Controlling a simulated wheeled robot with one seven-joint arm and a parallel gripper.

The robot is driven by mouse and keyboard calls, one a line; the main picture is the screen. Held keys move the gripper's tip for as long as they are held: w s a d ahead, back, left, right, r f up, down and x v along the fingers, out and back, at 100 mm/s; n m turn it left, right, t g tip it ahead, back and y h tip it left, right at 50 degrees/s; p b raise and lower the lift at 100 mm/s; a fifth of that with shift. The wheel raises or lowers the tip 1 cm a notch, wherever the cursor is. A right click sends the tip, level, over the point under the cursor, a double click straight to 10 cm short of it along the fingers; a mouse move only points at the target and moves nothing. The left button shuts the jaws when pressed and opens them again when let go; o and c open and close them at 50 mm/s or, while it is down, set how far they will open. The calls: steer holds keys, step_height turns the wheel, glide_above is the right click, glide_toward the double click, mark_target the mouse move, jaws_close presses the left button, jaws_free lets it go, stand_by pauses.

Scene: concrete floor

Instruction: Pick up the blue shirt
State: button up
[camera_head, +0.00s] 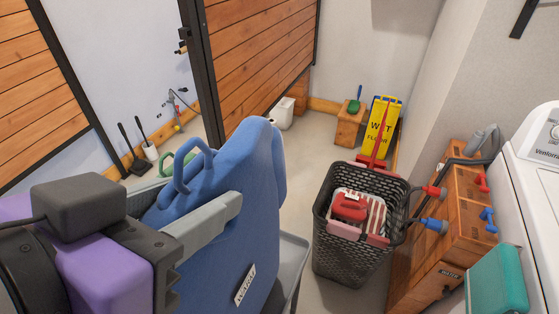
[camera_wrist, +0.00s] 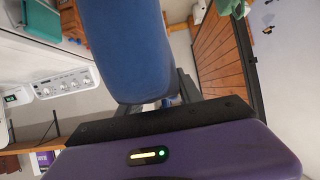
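A large blue cloth-like thing (camera_head: 236,180), which I take to be the blue shirt, stands upright right at my gripper, with a rounded top, a loop at its upper left and a white label low down. My gripper (camera_head: 205,200) is purple and black with grey fingers. One finger crosses the near face of the blue thing; the other shows partly behind it. The fingers are apart with blue material between them; whether they grip it is unclear. In the wrist view the blue thing (camera_wrist: 130,50) rises close in front of the camera and hides much of the fingers.
A black basket (camera_head: 345,262) with a red-topped item stands right of the blue thing. Wooden drawers (camera_head: 432,258) and a white machine (camera_head: 535,185) line the right. A yellow wet-floor sign (camera_head: 380,125) and a wooden stool (camera_head: 350,125) stand behind. Some floor beyond is clear.

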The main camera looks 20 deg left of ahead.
jaws_close()
steer(key=shift+r, duration=0.15)
